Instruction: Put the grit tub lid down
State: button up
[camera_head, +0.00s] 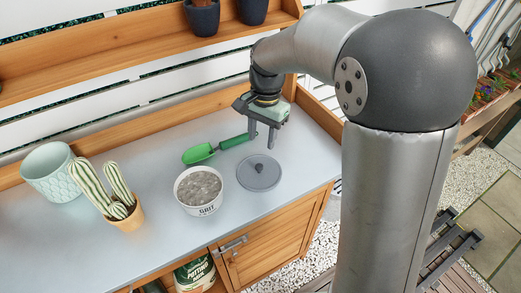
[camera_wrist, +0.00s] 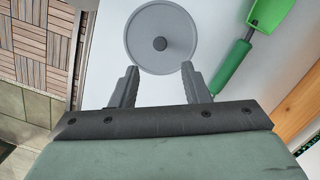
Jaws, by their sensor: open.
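The grit tub lid (camera_head: 266,179) is a round grey disc with a dark knob, lying flat on the bench top just right of the grit tub. It also shows in the wrist view (camera_wrist: 143,33), ahead of the fingertips. The white grit tub (camera_head: 203,208) stands uncovered, full of grey gravel. My gripper (camera_head: 262,141) is open and empty above the bench, behind the lid in the head view. In the wrist view its two fingers (camera_wrist: 160,75) are spread apart, and the knob lies beyond them, untouched.
A green scoop (camera_head: 199,153) lies behind the tub, its handle close to my gripper. A potted cactus (camera_head: 127,213) and a pale green pot (camera_head: 53,171) stand at the left. A shelf with dark pots (camera_head: 203,18) runs above. The bench's front edge is near the lid.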

jog(key=s+d+n, duration=0.3)
jog(key=s+d, duration=0.3)
jog(key=s, duration=0.4)
jog(key=s+d+f+n+t, duration=0.1)
jog(key=s+d+n, duration=0.3)
jog(key=s, duration=0.7)
jog(key=shift+s+d+f+t+h, duration=0.2)
jog(key=shift+d+t+h, duration=0.15)
jog(key=shift+d, duration=0.5)
